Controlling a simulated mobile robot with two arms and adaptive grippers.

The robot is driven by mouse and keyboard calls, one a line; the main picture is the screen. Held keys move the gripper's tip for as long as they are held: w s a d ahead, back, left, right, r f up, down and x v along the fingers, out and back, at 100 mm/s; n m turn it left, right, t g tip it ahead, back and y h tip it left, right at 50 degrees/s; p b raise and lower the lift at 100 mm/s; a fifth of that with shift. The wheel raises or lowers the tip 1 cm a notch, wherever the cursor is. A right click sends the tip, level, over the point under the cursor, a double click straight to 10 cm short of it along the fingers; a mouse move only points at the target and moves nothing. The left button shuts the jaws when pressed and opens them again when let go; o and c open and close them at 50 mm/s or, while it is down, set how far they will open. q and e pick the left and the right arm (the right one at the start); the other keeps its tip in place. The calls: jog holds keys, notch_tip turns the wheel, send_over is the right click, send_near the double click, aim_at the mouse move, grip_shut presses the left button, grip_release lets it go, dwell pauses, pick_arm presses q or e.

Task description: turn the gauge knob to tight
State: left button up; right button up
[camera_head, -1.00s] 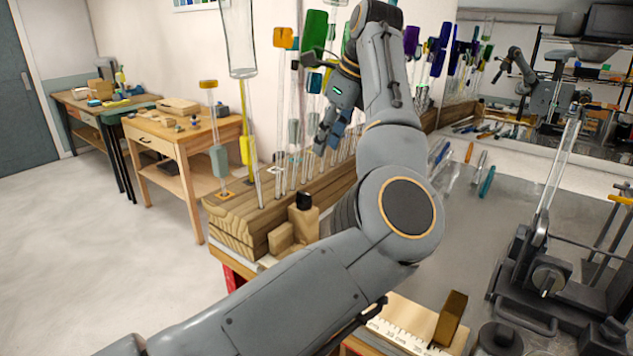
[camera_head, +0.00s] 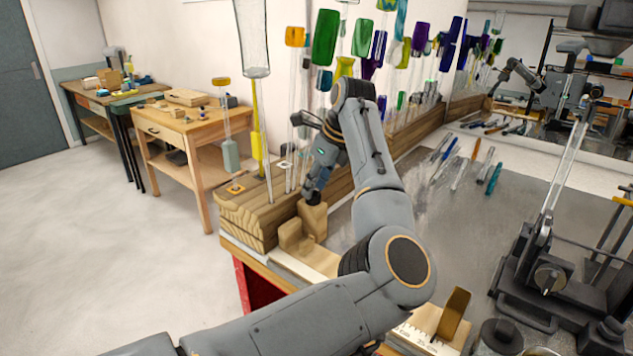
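A small dark knob (camera_head: 314,199) sits on top of an upright wooden block (camera_head: 312,221), beside a lower block (camera_head: 294,235). These stand on a pale wooden board at the near edge of the bench; my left arm covers its middle. A printed scale (camera_head: 414,333) shows at the near end of what looks like the same board. My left gripper (camera_head: 316,190) points down right at the knob, its fingertips overlapping it. Whether the fingers grip it, and which way the knob is turned, I cannot tell. My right gripper is out of view.
A wooden rack (camera_head: 243,222) with upright glass rods stands close behind the knob. Several rods (camera_head: 458,172) lie on the grey bench top (camera_head: 452,224). A dark clamp fixture (camera_head: 545,270) stands at the right, and a brown block (camera_head: 453,314) beside the scale. A mirror lines the back right.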

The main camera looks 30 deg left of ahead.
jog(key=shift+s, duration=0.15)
pick_arm(q)
grip_shut()
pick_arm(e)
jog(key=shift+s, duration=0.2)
